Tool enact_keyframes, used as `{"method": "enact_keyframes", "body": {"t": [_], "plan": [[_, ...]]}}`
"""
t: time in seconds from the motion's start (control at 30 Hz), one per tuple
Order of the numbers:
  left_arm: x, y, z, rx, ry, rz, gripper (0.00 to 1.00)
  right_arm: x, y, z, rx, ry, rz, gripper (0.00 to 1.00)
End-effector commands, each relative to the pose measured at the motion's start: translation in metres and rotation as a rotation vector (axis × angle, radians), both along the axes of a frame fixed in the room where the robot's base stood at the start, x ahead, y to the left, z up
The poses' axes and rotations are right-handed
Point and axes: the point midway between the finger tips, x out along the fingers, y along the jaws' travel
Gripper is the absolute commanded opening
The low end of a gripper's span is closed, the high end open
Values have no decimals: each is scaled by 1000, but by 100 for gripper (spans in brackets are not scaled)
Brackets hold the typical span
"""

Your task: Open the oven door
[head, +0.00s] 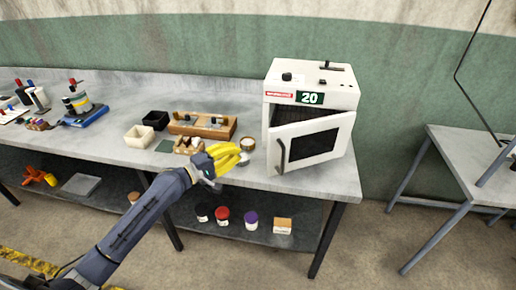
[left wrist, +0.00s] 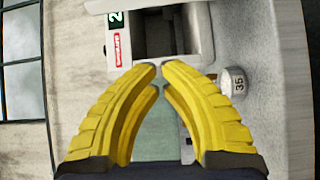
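The white oven (head: 312,85) stands on the right part of the bench. Its door (head: 318,140), with a dark window, is partly open, swung outward from its left side. A dark handle (head: 281,157) is on the door's left edge. Part of the dark inside shows above and behind the door. The left wrist view shows the oven front (left wrist: 128,52) and its opening. My left gripper (head: 243,154), with yellow fingers, is left of the door handle and apart from it. In the left wrist view its fingertips (left wrist: 160,64) meet with nothing between them. My right gripper is not in view.
A small round jar (head: 248,143) stands between gripper and oven. A wooden rack (head: 202,125), a black box (head: 156,119) and a cream box (head: 139,136) stand to the left. Several jars are on the lower shelf. Another table (head: 455,150) is at right.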

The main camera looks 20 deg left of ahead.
Motion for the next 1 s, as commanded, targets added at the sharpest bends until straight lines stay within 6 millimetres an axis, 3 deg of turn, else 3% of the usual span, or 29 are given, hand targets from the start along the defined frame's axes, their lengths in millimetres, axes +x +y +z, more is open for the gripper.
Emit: {"method": "enact_keyframes", "body": {"t": [0.17, 0.73, 1.0], "plan": [[10, -7, 1, -13, 6, 0, 0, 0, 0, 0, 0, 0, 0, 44], [83, -58, 0, -10, 6, 0, 0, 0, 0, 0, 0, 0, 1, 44], [59, -74, 0, -9, 6, -1, 0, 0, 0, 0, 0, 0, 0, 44]]}}
